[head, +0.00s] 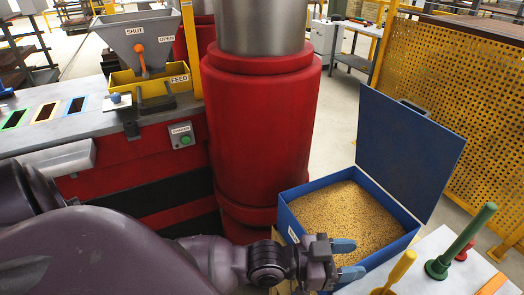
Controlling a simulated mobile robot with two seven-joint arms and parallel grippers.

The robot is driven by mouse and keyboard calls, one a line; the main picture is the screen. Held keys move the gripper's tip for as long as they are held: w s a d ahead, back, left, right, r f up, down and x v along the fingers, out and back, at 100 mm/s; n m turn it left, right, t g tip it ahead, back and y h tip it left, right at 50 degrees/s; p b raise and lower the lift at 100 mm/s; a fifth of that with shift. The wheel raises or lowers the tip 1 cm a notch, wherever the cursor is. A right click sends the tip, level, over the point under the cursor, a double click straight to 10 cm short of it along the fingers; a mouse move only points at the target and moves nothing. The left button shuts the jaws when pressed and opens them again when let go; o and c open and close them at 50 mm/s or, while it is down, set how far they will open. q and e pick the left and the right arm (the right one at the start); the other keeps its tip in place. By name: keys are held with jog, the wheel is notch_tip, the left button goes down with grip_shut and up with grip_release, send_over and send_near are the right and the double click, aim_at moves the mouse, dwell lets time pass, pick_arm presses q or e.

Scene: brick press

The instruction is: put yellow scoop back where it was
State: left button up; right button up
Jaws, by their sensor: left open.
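A yellow handle, seemingly that of the yellow scoop (400,268), stands tilted at the white table's near edge; its lower end is cut off by the bottom of the head view. My left gripper (350,259) is open, with nothing between its two blue-grey fingertips. It is just left of the yellow handle and apart from it, in front of the near side of the blue bin. My right gripper is not in view.
The blue bin (290,221) holds yellow-brown grain (345,215), and its lid (408,150) stands open. A green-handled tool (462,240) stands on the white table (430,250), with a red item (465,252) behind it. A red press column (260,130) rises left of the bin.

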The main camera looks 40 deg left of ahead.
pick_arm(q)
jog(key=s+a+f+n+y, duration=0.4)
jog(key=s+a+f+y, duration=0.1)
jog(key=a+f, duration=0.4)
jog(key=s+a+f+n+y, duration=0.4)
jog(key=s+a+f+y, duration=0.1)
jog(key=a+f+y, duration=0.3)
jog(key=shift+a+f+g, duration=0.4)
jog(key=shift+a+f, duration=0.15)
jog(key=shift+f, duration=0.35)
jog(key=shift+c, duration=0.5)
jog(key=shift+d, duration=0.1)
jog(key=shift+d, duration=0.1)
